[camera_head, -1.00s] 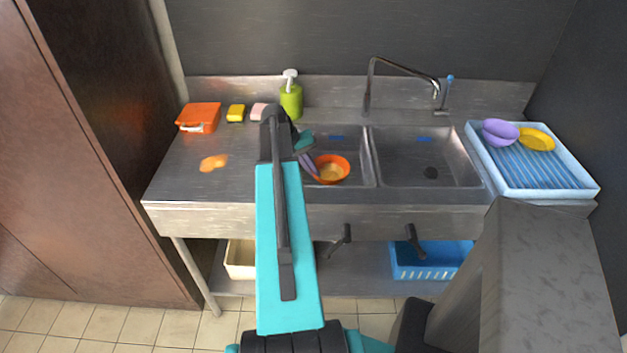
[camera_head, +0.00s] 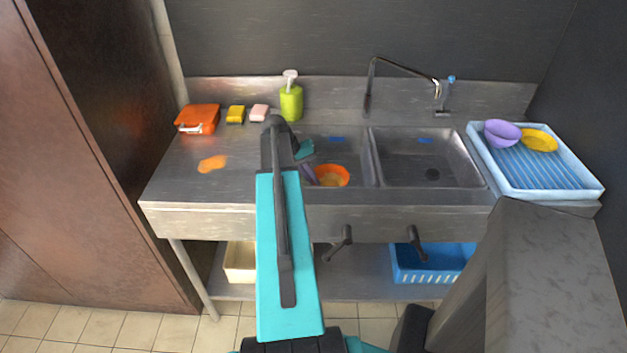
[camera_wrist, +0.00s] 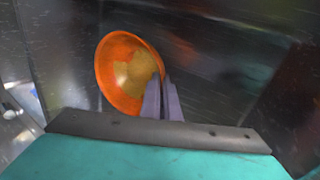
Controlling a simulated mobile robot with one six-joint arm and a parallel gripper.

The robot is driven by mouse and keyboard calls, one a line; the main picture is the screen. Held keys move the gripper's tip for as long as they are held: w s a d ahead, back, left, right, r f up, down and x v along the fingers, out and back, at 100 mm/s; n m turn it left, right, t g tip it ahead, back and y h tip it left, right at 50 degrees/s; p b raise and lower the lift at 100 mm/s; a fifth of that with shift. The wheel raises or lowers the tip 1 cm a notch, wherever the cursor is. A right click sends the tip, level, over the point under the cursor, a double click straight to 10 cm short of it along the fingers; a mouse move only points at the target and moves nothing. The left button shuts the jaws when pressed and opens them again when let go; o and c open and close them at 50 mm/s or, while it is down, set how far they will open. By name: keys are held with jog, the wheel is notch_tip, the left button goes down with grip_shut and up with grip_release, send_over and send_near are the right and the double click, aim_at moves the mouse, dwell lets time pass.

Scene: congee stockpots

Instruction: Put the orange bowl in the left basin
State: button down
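The orange bowl (camera_head: 334,169) is in the left basin (camera_head: 358,150), low behind its front edge, which hides its lower part. A yellow-brown patch shows inside it. In the wrist view the bowl (camera_wrist: 113,75) is tilted, its open side facing right. My gripper (camera_wrist: 163,85) has its two purple-grey fingers close together at the bowl's right rim, shut on it. In the head view my gripper (camera_head: 310,176) reaches down at the bowl's left side, partly hidden by my arm. I cannot tell whether the bowl touches the basin floor.
The right basin (camera_head: 460,170) is empty but for a small blue mark and drain. The faucet (camera_head: 405,70) stands behind. A blue rack (camera_head: 535,175) holds purple and yellow bowls. A green soap bottle (camera_head: 291,102), sponges and an orange box (camera_head: 198,119) stand at the back left.

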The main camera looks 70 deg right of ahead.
jog(key=shift+f, duration=0.15)
jog(key=c, duration=2)
grip_release()
jog(key=shift+p+v, duration=3.25)
jog(key=shift+v, duration=2.9)
